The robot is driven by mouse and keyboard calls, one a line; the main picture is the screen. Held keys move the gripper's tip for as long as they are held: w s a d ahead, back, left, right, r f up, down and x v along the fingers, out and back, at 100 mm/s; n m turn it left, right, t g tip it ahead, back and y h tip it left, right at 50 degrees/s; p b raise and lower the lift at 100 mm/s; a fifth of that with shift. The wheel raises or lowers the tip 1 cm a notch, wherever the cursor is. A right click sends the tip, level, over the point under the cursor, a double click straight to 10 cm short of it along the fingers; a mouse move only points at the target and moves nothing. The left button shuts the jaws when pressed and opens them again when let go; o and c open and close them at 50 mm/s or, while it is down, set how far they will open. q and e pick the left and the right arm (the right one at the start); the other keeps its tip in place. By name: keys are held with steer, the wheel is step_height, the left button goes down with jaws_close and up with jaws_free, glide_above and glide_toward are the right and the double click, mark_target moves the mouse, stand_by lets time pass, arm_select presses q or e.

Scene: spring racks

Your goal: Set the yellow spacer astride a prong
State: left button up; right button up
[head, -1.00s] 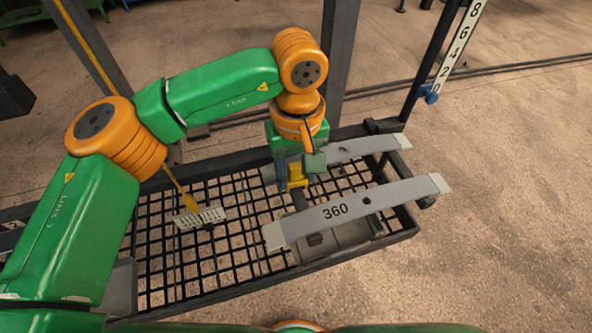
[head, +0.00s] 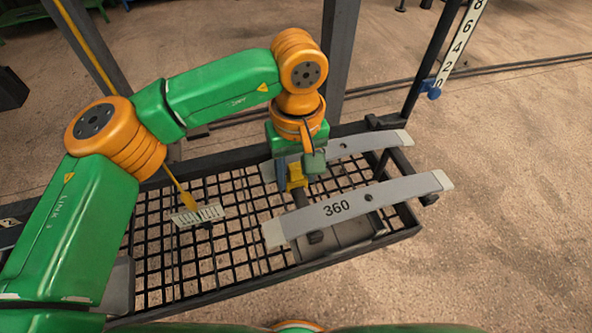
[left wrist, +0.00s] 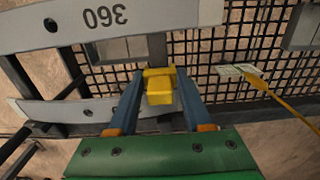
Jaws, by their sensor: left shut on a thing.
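The yellow spacer (head: 296,178) is between the fingers of my left gripper (head: 298,170), which is shut on it. The left wrist view shows the spacer (left wrist: 160,90) between the two blue fingers (left wrist: 159,80). A dark prong (head: 301,199) runs just in front of the spacer, and it also shows in the left wrist view (left wrist: 157,48), in line with the spacer. The spacer hides part of the prong. I cannot tell whether the spacer touches or straddles it. My right gripper is not in view.
A grey leaf spring marked 360 (head: 400,192) lies close in front of the gripper, and a second one (head: 358,144) lies close behind. A mesh shelf (head: 239,233) is below. A pale tag (head: 198,215) with a yellow rod is at left. A post rises behind.

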arm_select(q)
steer(key=shift+f, duration=0.1)
steer(key=o, duration=1.1)
